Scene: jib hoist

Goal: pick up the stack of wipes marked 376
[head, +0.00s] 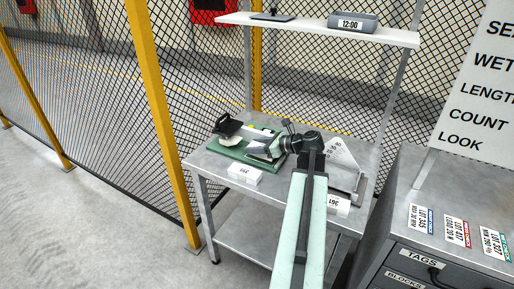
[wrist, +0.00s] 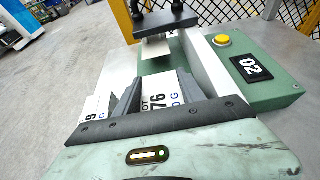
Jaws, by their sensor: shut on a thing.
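The stack of wipes (wrist: 158,97) is white, and its label shows "OT", "76" and "G" in the wrist view; the rest of the label is hidden by my gripper. My gripper (wrist: 156,84) is shut on it, with one dark jaw on each side. In the head view my gripper (head: 268,152) is at the front right part of the green press (head: 236,155), and the stack itself is hard to make out. I cannot tell whether the stack still touches the press base.
Another white stack (wrist: 96,108), its label ending in "9", lies left of my jaws. White blocks sit at the table's front edge (head: 244,173) and right of my arm (head: 339,204). A shelf (head: 320,30) hangs above.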

